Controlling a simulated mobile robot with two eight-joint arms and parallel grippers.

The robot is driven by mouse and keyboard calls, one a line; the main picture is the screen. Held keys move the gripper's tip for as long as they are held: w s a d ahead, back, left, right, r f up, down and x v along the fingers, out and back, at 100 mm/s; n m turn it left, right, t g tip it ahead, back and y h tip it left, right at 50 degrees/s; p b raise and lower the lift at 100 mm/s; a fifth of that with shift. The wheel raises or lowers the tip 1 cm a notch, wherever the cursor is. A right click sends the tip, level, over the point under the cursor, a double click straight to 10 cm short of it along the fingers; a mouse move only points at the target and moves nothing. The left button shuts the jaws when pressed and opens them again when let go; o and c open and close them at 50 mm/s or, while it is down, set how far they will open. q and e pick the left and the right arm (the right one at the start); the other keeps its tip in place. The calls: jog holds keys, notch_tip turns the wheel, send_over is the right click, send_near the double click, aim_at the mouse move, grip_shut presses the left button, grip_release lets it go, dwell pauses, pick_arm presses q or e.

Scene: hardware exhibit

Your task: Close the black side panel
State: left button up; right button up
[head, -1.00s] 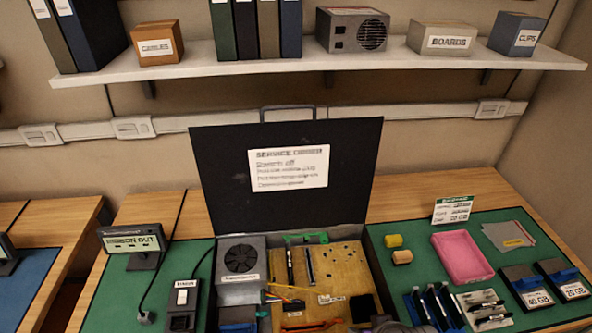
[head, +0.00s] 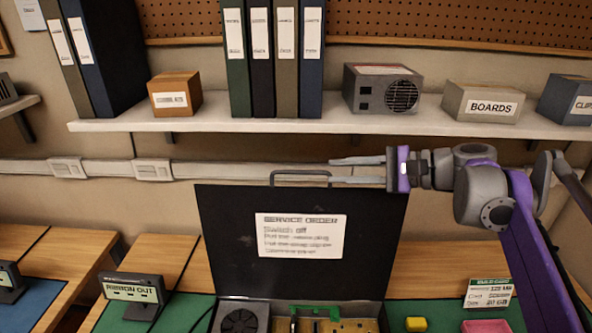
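The black side panel (head: 225,240) stands raised, hinged at the back of the open computer case (head: 262,307). A white service order sheet is on its inner face, and a grey handle (head: 300,173) is on its top edge. My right gripper (head: 333,171) comes in from the right, just above the panel's top right part. Its two fingers point left and are spread apart with nothing visible between them. The fingertips appear close to the handle's right end; I cannot tell if they touch it. My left gripper is not in view.
A shelf (head: 300,120) with binders and boxes runs above the panel. A wall conduit (head: 230,169) lies behind. A small sign display (head: 133,288) stands at left. A yellow block (head: 416,324) and a label stand (head: 488,293) are at right. Most of the case interior is below the picture.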

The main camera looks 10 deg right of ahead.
aim_at(304, 172)
jog(key=x, duration=0.9)
jog(key=shift+a, duration=0.15)
jog(key=shift+c, duration=0.3)
grip_shut()
dwell(0.8)
